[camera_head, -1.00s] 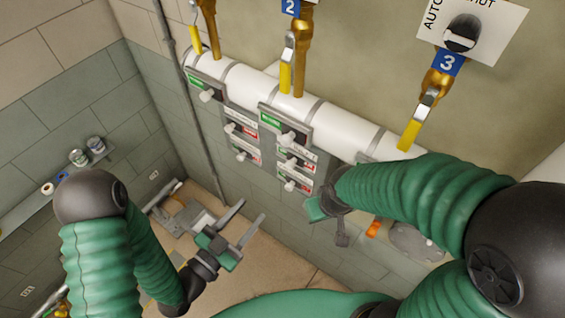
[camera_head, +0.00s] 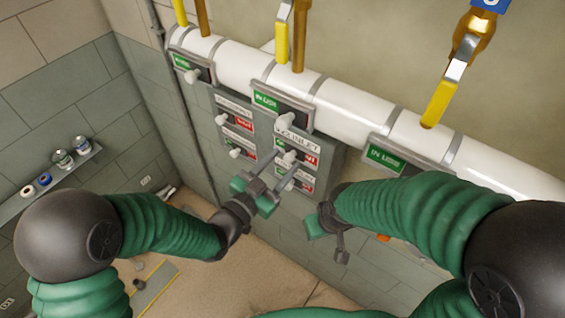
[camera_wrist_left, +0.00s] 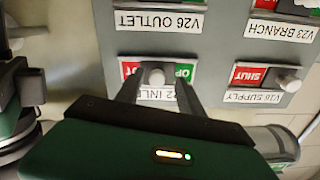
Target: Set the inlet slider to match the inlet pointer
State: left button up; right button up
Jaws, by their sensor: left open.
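The inlet slider has a pale knob (camera_wrist_left: 156,77) on a plate with red at its left and green at its right in the wrist view, which shows the panel upside down. The knob stands near the middle. Its INLET label (camera_head: 298,140) is above it in the head view; in the wrist view my fingers partly hide it. My left gripper (camera_wrist_left: 158,92) is open, with one finger on each side of the knob; I cannot tell whether they touch it. My right gripper (camera_head: 327,226) hangs right of the panel, its jaws unclear. I cannot make out an inlet pointer.
A white pipe (camera_head: 345,118) with IN USE plates runs above the panel. A shelf (camera_head: 45,190) with cans is at the left.

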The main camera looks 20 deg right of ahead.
pick_arm(q)
jog(key=shift+w+d, duration=0.2)
jog(key=shift+d, duration=0.45)
jog(key=shift+s+a+r, duration=0.1)
jog(key=shift+s, duration=0.15)
jog(key=shift+c, duration=0.2)
jog(key=shift+a, duration=0.15)
jog(key=shift+c, duration=1.2)
jog(key=shift+w+a, duration=0.15)
jog(key=shift+a, duration=0.1)
jog(key=c, duration=0.7)
grip_shut()
jog(key=shift+d, duration=0.15)
